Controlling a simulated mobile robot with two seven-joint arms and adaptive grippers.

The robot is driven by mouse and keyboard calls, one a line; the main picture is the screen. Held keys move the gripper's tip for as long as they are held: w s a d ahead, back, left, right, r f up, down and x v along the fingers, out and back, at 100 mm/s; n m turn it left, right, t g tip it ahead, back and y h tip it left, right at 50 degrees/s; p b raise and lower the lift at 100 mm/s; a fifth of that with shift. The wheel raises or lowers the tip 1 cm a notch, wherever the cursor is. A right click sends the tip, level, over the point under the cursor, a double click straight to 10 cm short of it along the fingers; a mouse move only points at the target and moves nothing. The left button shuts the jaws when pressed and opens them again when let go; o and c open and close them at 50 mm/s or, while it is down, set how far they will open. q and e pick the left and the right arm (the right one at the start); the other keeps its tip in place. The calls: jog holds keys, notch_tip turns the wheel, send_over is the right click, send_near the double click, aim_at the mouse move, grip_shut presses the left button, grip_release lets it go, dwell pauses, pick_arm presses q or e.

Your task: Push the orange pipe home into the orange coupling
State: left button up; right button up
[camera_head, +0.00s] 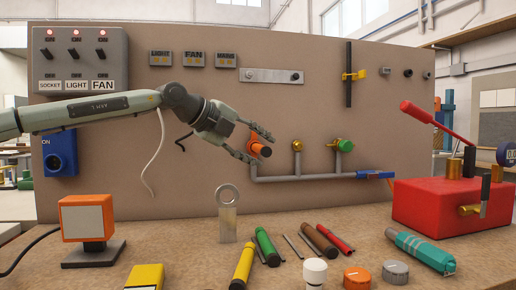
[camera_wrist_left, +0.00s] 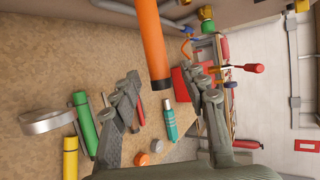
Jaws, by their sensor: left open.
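The orange pipe (camera_head: 254,142) sticks out from the brown board in the head view, its dark end (camera_head: 265,151) facing outward. In the left wrist view the orange pipe (camera_wrist_left: 150,40) comes down from the top edge, with its dark end low. I cannot make out the orange coupling as a separate part; the pipe's far end is hidden or out of frame. My left gripper (camera_head: 262,148) is open, its fingers on either side of the pipe. In the left wrist view the fingers (camera_wrist_left: 167,98) show wide apart, with gaps beside the pipe. My right gripper is not in view.
A grey pipe run (camera_head: 295,179) with a brass fitting (camera_head: 297,145) and a green knob (camera_head: 345,145) lies right of the gripper. A ring stand (camera_head: 228,215), several coloured rods, a teal tool (camera_head: 420,250) and a red box (camera_head: 430,208) stand on the bench.

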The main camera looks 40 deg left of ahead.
pick_arm(q)
jog(key=v, duration=1.2)
dwell(0.4)
